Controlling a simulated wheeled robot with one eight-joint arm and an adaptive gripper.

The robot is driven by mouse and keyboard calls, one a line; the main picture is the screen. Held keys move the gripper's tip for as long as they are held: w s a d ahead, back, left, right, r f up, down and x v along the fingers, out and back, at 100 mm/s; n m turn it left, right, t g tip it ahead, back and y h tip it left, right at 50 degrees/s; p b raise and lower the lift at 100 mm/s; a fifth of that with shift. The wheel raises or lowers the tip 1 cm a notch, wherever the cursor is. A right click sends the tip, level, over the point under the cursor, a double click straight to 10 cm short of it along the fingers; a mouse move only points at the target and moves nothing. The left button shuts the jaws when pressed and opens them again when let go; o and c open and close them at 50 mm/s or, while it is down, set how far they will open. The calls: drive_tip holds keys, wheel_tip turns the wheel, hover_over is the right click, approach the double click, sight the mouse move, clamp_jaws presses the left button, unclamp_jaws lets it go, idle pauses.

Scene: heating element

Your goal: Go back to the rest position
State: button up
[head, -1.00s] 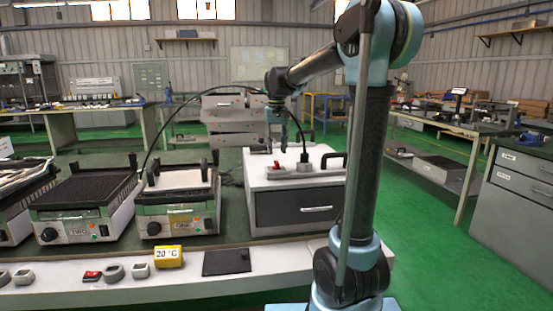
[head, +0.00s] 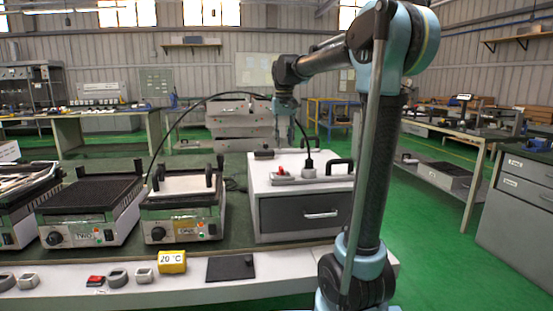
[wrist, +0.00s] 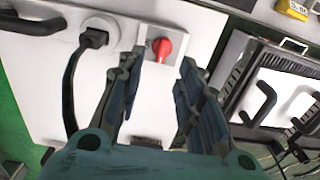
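My gripper (head: 284,122) hangs pointing down above the white cabinet (head: 262,178), with clear air below it. In the wrist view my gripper (wrist: 159,66) has its two fingers spread apart with nothing between them. Past the fingertips lies the red rotary knob (wrist: 168,46) on the cabinet top, and the black plug (wrist: 94,39) with its cable is seated in a socket to the left. The knob (head: 280,171) and plug (head: 308,163) also show in the head view. My arm reaches in from the right.
Two contact grills, one dark-plated (head: 92,191) and one light-plated (head: 182,184), stand left of the cabinet. A yellow 20 °C block (head: 172,262) and a black pad (head: 230,267) lie along the bench front. Green floor is open at right.

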drive_tip(key=s+d+f+t, duration=0.1)
drive_tip(key=s+d+f, duration=0.4)
drive_tip(key=s, duration=0.4)
drive_tip(key=s+d+f, duration=0.5)
drive_tip(key=s, duration=0.3)
drive_tip(key=s+d+f+m+t, duration=0.1)
drive_tip(key=s+d+f, duration=0.3)
drive_tip(key=s+f, duration=1.1)
wheel_tip(320, 180, down, 3)
drive_tip(key=shift+r, duration=0.2)
drive_tip(key=shift+w+f, duration=0.2)
drive_tip(key=shift+w, duration=0.3)
